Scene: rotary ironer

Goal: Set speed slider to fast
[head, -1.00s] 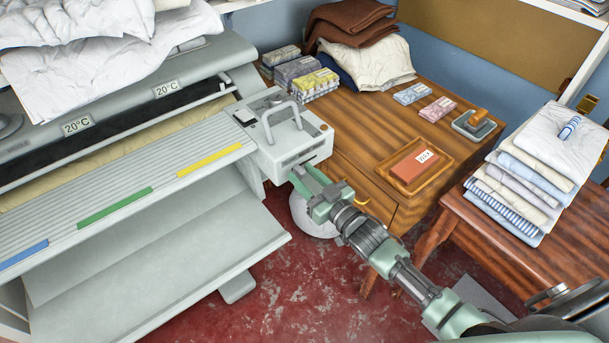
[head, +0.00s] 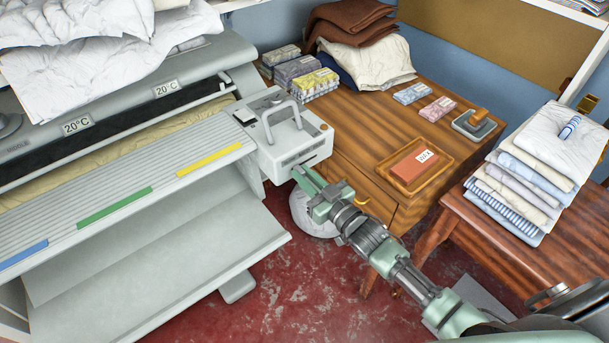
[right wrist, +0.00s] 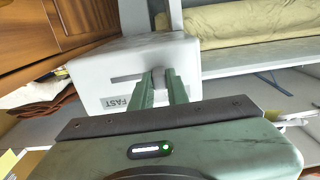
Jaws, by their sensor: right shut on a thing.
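The pale control box (head: 290,142) sits at the right end of the ironer in the head view. In the right wrist view its face (right wrist: 105,92) has a dark slot (right wrist: 128,78) and a FAST label (right wrist: 114,103) below the slot's left end. My right gripper (head: 299,171) is at this face. In the right wrist view its fingers (right wrist: 160,84) are shut on the small grey speed slider knob (right wrist: 159,74), at the slot's right end, away from the FAST label. The fingers partly hide the knob. My left gripper is not in view.
The ironer's ribbed feed board (head: 110,207) with coloured strips lies left of the box. A wooden cabinet (head: 350,112) stands close on its right, and a side table (head: 490,235) bears folded linen (head: 535,165). Red floor (head: 300,290) is open below.

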